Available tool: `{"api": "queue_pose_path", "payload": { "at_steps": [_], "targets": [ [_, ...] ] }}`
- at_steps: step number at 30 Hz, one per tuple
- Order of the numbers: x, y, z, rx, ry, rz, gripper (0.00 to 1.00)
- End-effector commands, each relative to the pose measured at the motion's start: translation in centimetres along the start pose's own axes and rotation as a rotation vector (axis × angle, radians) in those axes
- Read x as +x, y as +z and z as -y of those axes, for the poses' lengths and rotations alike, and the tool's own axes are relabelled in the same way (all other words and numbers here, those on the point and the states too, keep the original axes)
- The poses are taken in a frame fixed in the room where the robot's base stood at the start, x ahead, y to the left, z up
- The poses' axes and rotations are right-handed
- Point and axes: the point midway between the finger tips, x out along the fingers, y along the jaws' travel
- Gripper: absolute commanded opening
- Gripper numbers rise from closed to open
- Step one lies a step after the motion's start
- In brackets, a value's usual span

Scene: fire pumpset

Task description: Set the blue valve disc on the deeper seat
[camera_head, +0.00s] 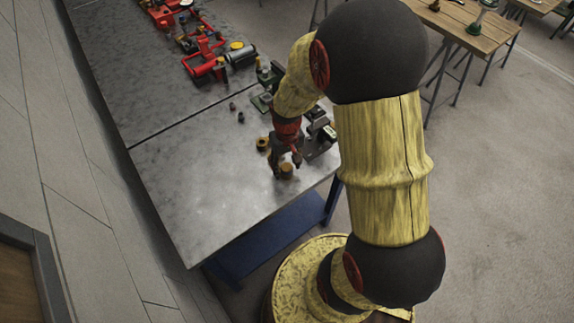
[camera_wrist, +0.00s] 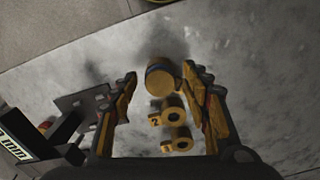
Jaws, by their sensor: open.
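In the wrist view a yellow-topped round piece with a blue band (camera_wrist: 160,80), which looks like the blue valve disc, stands between the tips of my gripper (camera_wrist: 159,74). The fingers are spread to either side of it, and contact cannot be made out. Two yellow ring-shaped pieces with dark bores, a first (camera_wrist: 173,107) and a second (camera_wrist: 178,139), lie nearer the palm. A tag marked "2" sits beside the first; their depths cannot be told. In the head view my gripper (camera_head: 287,162) points down over a yellowish piece (camera_head: 286,172) on the metal bench.
Another yellowish piece (camera_head: 262,144) and small dark parts (camera_head: 241,117) stand on the bench (camera_head: 205,190). A dark device (camera_head: 320,135) is close right of my gripper. Red pump parts (camera_head: 205,60) lie farther back. The bench's front left is clear.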

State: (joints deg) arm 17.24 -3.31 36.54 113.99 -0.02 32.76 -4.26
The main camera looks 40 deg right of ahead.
Motion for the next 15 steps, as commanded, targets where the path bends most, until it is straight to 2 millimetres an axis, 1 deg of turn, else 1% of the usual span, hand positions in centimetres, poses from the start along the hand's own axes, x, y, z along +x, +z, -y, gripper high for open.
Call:
{"api": "queue_pose_path", "payload": {
  "at_steps": [10, 13, 15],
  "targets": [
    [-0.1, 0.0, 0.0, 0.000, 0.000, 0.000, 0.51],
    [-0.7, -0.1, 0.0, 0.000, 0.000, -0.001, 0.51],
    [-1.6, -0.1, 0.0, 0.000, 0.000, -0.003, 0.51]
  ]
}}
